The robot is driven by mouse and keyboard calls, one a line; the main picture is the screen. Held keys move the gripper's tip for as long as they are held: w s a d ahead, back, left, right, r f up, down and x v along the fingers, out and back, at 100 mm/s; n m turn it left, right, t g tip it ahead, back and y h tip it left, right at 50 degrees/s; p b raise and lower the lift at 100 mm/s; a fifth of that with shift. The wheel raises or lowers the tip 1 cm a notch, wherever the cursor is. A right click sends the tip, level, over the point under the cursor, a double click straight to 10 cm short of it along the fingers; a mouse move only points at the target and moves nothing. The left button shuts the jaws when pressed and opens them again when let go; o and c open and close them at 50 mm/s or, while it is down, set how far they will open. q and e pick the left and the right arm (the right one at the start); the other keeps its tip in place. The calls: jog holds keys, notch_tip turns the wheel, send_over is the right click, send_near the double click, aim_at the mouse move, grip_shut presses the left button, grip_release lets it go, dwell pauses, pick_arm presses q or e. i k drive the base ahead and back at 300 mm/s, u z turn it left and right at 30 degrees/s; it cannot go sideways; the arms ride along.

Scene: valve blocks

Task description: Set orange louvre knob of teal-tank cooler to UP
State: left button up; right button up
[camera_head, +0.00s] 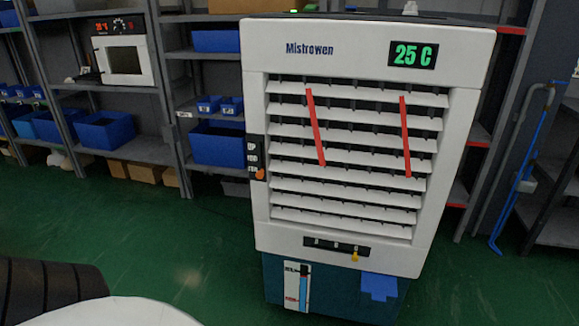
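The white cooler (262,228) marked Mistrowen stands upright in front of me, with a teal tank (335,295) at its base. A small orange louvre knob (260,174) sits at the bottom end of a black label strip (250,152) on the cooler's left front edge. The strip's top word looks like UP; the lower words are too small to read surely. The knob is by the lowest word. White louvre slats (345,150) fill the front, with two red ribbons on them. Neither of my grippers is in view.
A yellow knob (355,255) sits on a black slot strip below the louvres. A green display (413,55) reads 25 C. Shelves with blue bins (104,131) and a white oven (123,60) stand behind at left. Green floor is clear left of the cooler.

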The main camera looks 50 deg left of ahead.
aim_at(259, 175)
jog(key=u, duration=0.1)
jog(key=i, duration=0.85)
jog(key=u, duration=0.7)
